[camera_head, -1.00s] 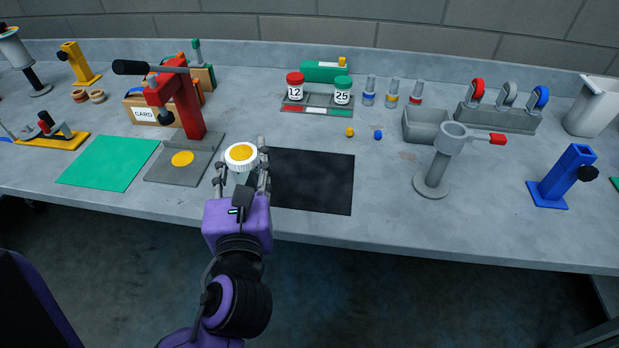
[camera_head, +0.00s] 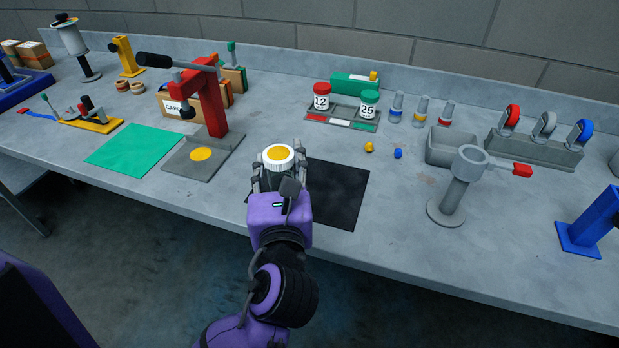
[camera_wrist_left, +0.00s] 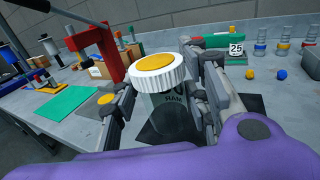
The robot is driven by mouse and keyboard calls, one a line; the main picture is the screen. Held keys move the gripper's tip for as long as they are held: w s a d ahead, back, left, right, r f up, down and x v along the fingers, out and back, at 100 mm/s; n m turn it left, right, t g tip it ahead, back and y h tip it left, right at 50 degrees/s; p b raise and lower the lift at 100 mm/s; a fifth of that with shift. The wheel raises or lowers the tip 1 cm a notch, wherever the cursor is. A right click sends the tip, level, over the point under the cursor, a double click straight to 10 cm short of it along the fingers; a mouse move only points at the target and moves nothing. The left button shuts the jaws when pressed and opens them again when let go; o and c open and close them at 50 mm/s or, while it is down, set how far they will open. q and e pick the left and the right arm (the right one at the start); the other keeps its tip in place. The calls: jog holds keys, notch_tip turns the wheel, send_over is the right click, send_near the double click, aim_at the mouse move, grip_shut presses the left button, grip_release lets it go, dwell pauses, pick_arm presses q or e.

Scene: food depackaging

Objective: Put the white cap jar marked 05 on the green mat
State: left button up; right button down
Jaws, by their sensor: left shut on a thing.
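A jar with a ribbed white cap and a yellow disc on top (camera_head: 278,156) is held upright in my left gripper (camera_head: 275,172). In the left wrist view the cap (camera_wrist_left: 159,72) is near and large, with the clear jar body below it between the fingers. Dark print shows on the body, but I cannot read a 05. The left gripper (camera_wrist_left: 165,115) is shut around the jar body. The green mat (camera_head: 134,150) lies flat and bare, left of the gripper; it also shows in the left wrist view (camera_wrist_left: 65,103). My right gripper is not in view.
A red press (camera_head: 212,105) on a grey base with a yellow disc (camera_head: 201,154) stands between the mat and the jar. A black mat (camera_head: 345,190) lies right of the gripper. Red-cap (camera_head: 321,95) and green-cap (camera_head: 369,103) jars stand in a rack behind. A yellow-based fixture (camera_head: 92,123) is beyond the green mat.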

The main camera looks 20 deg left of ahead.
pick_arm(q)
jog(key=w+f, duration=0.2)
jog(key=w+d+f+b, duration=0.1)
jog(key=w+f, duration=0.1)
jog(key=w, duration=0.1)
jog(key=w+d+f, duration=0.1)
jog(key=w+f, duration=0.1)
jog(key=w, duration=0.1)
jog(key=shift+d+f, duration=0.15)
jog(key=shift+f, duration=0.15)
jog(key=f, duration=0.2)
jog(key=b, duration=0.1)
jog(key=shift+w+f, duration=0.25)
jog(key=shift+f, duration=0.5)
jog(key=shift+s, duration=0.1)
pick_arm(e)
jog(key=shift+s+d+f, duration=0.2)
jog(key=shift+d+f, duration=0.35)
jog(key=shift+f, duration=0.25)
pick_arm(q)
jog(key=shift+f, duration=0.15)
jog(key=o, duration=1.3)
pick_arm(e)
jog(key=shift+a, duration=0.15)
